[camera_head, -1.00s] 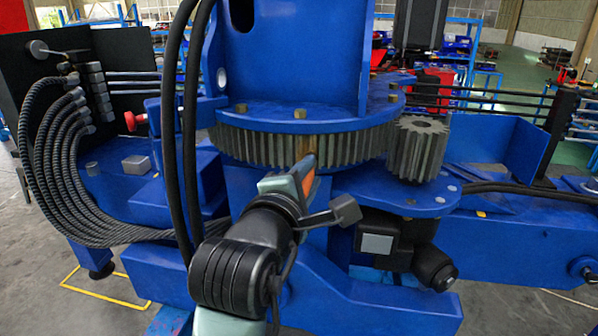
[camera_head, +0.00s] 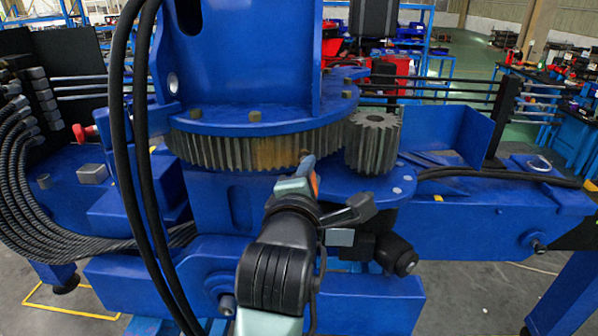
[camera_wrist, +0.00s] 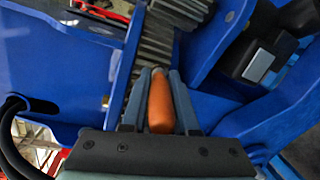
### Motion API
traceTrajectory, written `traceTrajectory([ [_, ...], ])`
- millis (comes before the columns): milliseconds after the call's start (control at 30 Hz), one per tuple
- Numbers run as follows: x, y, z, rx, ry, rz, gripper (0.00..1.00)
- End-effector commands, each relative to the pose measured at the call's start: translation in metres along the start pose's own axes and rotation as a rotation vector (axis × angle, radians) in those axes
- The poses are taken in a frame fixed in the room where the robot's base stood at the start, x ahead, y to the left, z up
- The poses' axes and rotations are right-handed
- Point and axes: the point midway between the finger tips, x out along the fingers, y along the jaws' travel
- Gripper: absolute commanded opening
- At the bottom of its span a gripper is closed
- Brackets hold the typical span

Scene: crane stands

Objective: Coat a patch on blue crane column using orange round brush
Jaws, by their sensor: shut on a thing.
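The blue crane column (camera_head: 246,55) rises in the upper middle of the head view, above a flange with bolts and a toothed ring gear (camera_head: 225,151). A rusty brown patch shows on the gear teeth. My gripper (camera_head: 306,176) is in front of the gear, below the flange. In the wrist view my gripper (camera_wrist: 156,105) is shut on the orange round brush (camera_wrist: 160,103), whose orange part sits between the two fingers and points toward the gear teeth. The brush's tip is dark and hard to make out. I cannot tell whether it touches the gear.
A small pinion gear (camera_head: 373,141) stands right of the ring gear. Two thick black hoses (camera_head: 130,165) hang at the left of the column. Ribbed cables (camera_head: 40,205) bunch at the far left. A dark motor (camera_head: 392,253) sits below the pinion.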

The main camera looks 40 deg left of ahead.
Motion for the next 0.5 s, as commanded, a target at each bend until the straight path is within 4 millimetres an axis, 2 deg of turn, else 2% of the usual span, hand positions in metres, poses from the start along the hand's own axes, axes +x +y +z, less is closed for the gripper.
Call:
traceTrajectory([
  [233, 0.000, 0.001, -0.002, -0.002, 0.001, 0.001, 0.00],
  [500, -0.009, 0.007, -0.024, -0.002, 0.004, 0.002, 0.00],
])
